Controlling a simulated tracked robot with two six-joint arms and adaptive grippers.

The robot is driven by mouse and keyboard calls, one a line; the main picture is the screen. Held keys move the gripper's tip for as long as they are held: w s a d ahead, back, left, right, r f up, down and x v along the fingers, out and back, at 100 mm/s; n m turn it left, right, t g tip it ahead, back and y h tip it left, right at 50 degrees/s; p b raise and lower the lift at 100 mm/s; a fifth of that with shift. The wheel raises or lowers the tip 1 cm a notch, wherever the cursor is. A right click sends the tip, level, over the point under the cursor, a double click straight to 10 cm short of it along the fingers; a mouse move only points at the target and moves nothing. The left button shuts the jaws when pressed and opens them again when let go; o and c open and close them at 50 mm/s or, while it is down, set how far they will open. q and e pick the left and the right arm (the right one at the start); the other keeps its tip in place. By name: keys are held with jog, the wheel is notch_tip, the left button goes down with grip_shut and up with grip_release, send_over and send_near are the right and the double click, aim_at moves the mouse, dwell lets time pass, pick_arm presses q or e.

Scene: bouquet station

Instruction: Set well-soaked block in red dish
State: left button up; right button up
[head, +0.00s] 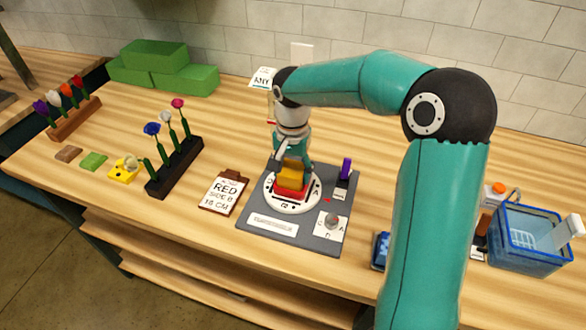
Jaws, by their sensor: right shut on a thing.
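The red dish (280,193) sits on a round white dial (275,206) with letters round its rim, on a grey board. A mustard-yellow block (292,179) is at the dish, apparently within its rim; I cannot tell if it rests on the bottom. My right gripper (290,162) reaches down from above, shut on the block, its fingers partly hidden by the wrist and the block. How wet the block is cannot be seen. My left gripper is out of view.
A card reading RED, SIDE B, 18 CM (228,190) lies left of the grey board (262,240). Flower racks (176,168) and green blocks (165,75) stand further left. A blue basin (527,248) stands at the right. My right arm hides part of the table.

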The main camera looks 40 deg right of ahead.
jog(key=o, duration=1.5)
jog(key=shift+o, duration=0.2)
jog(key=shift+r, duration=0.15)
jog(key=shift+r+p, duration=2.7)
jog(key=shift+r, duration=0.75)
jog(key=shift+s+f, duration=0.1)
jog(key=shift+s, duration=0.05)
